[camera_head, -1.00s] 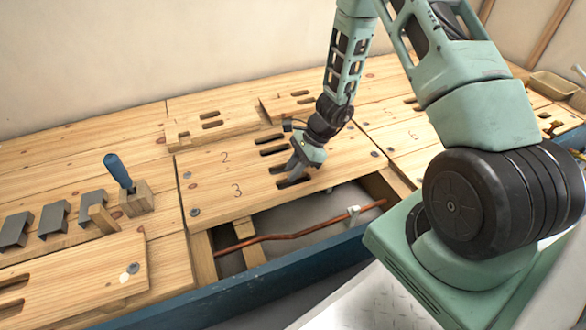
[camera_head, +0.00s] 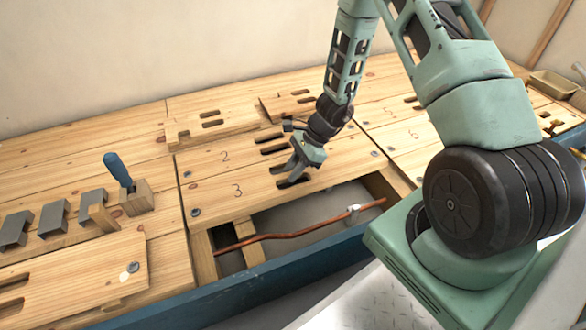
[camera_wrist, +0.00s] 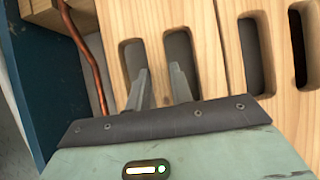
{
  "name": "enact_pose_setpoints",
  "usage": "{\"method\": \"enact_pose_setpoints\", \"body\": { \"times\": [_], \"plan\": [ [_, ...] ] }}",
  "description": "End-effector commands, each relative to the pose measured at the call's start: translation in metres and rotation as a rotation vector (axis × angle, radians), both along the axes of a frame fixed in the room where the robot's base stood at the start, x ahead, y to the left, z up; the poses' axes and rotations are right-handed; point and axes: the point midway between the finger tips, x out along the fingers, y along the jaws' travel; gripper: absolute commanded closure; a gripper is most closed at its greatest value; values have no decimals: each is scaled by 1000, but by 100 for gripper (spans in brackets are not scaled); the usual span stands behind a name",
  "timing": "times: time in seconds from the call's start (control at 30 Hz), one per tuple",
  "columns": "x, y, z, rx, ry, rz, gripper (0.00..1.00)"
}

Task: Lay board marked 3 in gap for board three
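The pale wooden board marked 3 (camera_head: 236,190) lies flat beside the board marked 2 (camera_head: 225,157), with a narrow seam between them. Its front edge borders an uncovered opening (camera_head: 300,215). My gripper (camera_head: 292,172) is low over the two slots of board 3. In the wrist view, the fingers of my gripper (camera_wrist: 159,72) stand apart, one at each slot of board 3 (camera_wrist: 157,25), with the wood bar between them. I see no clear contact with the bar. How deep the fingertips reach is hard to tell.
A copper pipe (camera_head: 300,232) crosses the opening above a blue front edge (camera_head: 270,275). Loose slotted boards lie behind (camera_head: 215,118) and at front left (camera_head: 75,285). A blue-handled tool (camera_head: 118,170) and several grey blocks (camera_head: 53,219) stand at left.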

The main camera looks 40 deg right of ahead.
Motion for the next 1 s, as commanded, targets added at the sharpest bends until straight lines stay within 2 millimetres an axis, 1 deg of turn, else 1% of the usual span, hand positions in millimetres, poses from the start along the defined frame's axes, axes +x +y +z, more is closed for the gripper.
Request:
{"method": "enact_pose_setpoints", "body": {
  "times": [0.03, 0.07, 0.33, 0.47, 0.57, 1.0],
  "plan": [
    [0, 0, 1, 1, -2, 0, 64],
    [0, 0, 1, 0, -1, 0, 55],
    [0, -1, 0, -2, 0, 0, 55],
    [-1, -4, 8, -2, 0, -1, 55],
    [-2, -12, 22, -2, -1, -1, 55],
    [-13, -65, 109, -1, -1, -1, 55]
  ]
}}
